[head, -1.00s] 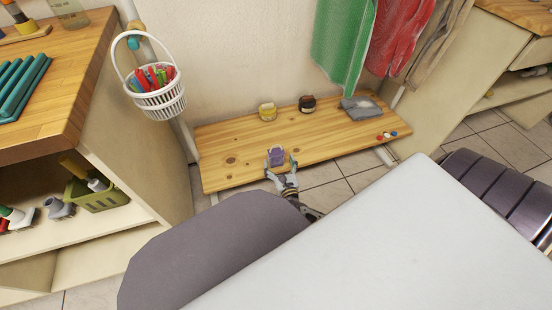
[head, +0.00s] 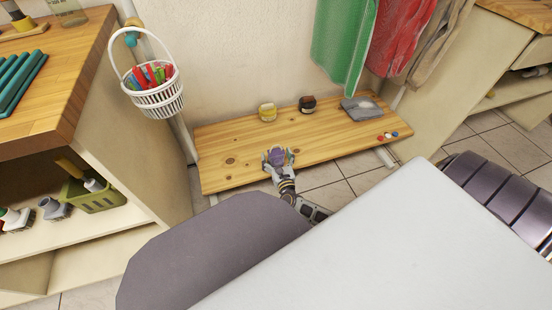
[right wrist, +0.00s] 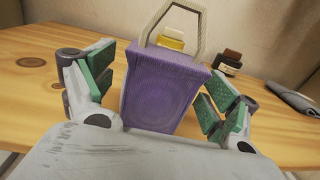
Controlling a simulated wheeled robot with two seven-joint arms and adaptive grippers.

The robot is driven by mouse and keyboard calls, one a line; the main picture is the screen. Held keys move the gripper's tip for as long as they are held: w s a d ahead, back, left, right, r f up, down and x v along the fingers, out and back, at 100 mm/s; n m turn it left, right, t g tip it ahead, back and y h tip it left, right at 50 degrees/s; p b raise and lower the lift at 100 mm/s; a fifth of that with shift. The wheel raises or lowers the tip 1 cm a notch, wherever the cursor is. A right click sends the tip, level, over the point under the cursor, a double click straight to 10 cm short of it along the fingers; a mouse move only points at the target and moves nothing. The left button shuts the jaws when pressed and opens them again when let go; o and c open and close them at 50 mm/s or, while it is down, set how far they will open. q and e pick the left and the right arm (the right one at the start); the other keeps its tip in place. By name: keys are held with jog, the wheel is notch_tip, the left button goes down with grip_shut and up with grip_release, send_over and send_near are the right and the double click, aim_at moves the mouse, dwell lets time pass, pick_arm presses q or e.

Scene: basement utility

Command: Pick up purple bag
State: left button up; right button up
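The purple bag (right wrist: 162,88) stands upright on the low wooden bench (head: 330,145), with its pale handle loop raised. It also shows in the head view (head: 277,153), partly covered by my gripper. My right gripper (right wrist: 163,95) is open, with one green-padded finger on each side of the bag. A gap shows between the right finger and the bag; the left finger is also apart from it. My left gripper is not in view.
A yellow-labelled jar (head: 267,112) and a dark jar (head: 307,104) stand at the back of the bench. A grey folded cloth (head: 361,108) and small coloured pieces (head: 388,135) lie to the right. A white basket (head: 158,98) hangs at left, and towels hang above.

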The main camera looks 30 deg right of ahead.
jog(key=c, duration=1)
jog(key=shift+r, duration=0.15)
